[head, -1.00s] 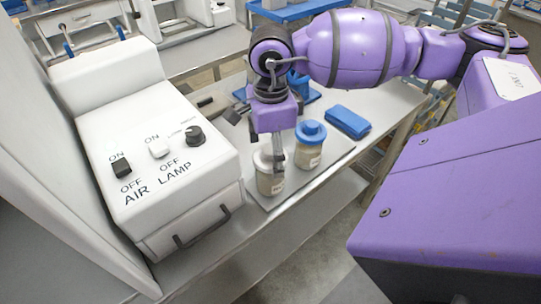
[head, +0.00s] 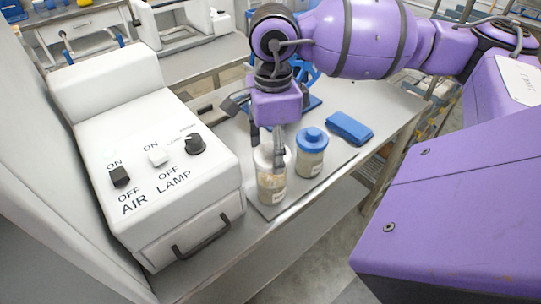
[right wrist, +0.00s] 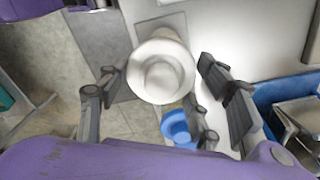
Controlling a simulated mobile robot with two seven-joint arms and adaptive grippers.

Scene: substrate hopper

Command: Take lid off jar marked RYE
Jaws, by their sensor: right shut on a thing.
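A glass jar (head: 271,188) with pale contents stands on the grey mat, its small label too blurred to read. Its round white lid (head: 264,155) is at my right gripper (head: 267,145), whose fingers reach down around it. In the right wrist view the white lid (right wrist: 160,75) with its knob lies between the fingers of my right gripper (right wrist: 160,90). The gripper is shut on the lid. I cannot tell whether the lid is clear of the jar. A second jar (head: 310,161) with a blue lid (head: 313,138) stands just right, its label unreadable. My left gripper is out of view.
A blue case (head: 349,128) lies behind and right of the jars. A white control box (head: 155,160) with AIR and LAMP switches stands close on the left. The bench's front edge is near the jars. Blue equipment (head: 308,78) stands behind my gripper.

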